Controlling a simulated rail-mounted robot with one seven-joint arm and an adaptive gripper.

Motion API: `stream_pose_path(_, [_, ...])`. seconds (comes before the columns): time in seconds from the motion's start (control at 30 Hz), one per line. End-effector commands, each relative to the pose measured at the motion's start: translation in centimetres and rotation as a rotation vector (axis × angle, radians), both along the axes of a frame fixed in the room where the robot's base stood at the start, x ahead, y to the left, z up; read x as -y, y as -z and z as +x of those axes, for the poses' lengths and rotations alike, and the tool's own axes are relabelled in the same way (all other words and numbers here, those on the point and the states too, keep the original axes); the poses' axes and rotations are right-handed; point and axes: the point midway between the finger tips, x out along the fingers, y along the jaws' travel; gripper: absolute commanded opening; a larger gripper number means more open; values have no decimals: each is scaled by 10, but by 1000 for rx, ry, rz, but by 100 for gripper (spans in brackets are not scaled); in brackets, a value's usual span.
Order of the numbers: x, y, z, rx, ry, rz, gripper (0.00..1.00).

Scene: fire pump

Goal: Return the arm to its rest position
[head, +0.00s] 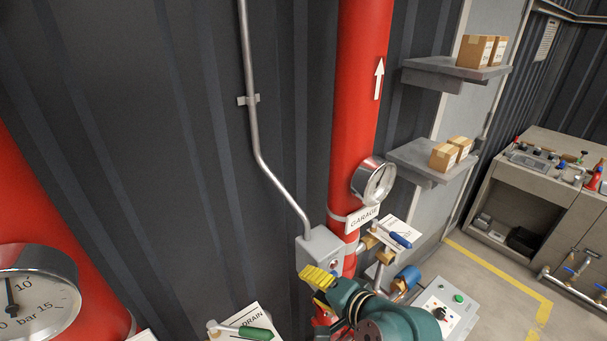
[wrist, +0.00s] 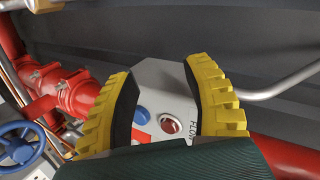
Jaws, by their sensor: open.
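My gripper (head: 318,278) is at the bottom middle of the head view, in front of the grey box at the foot of the conduit. Its yellow ribbed fingers also show in the wrist view (wrist: 166,105), spread apart with nothing between them. Beyond them in the wrist view is the grey box (wrist: 160,75) with a FLOW label, a blue button (wrist: 142,116) and a red round lamp or button (wrist: 170,124). In the head view the box (head: 318,246) is partly hidden by the gripper. How far the fingers are from the box I cannot tell.
A red vertical pipe (head: 357,100) with a gauge (head: 374,181) and a GARAGE label (head: 363,219) stands behind my arm. A blue-handled valve (head: 408,277) and a control box (head: 445,308) are close on the right. A green drain lever (head: 256,333) is lower left.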

Motion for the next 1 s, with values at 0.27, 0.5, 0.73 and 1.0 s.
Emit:
stream_pose_path(0.27, [22, -192, -62, 810, 217, -722, 50])
stream_pose_path(0.5, [40, -300, -173, 1165, 473, -1113, 50])
stream_pose_path(0.73, [42, -400, -171, 1158, 477, -1106, 50])
stream_pose_path(1.0, [42, -436, -170, 1154, 476, -1096, 50])
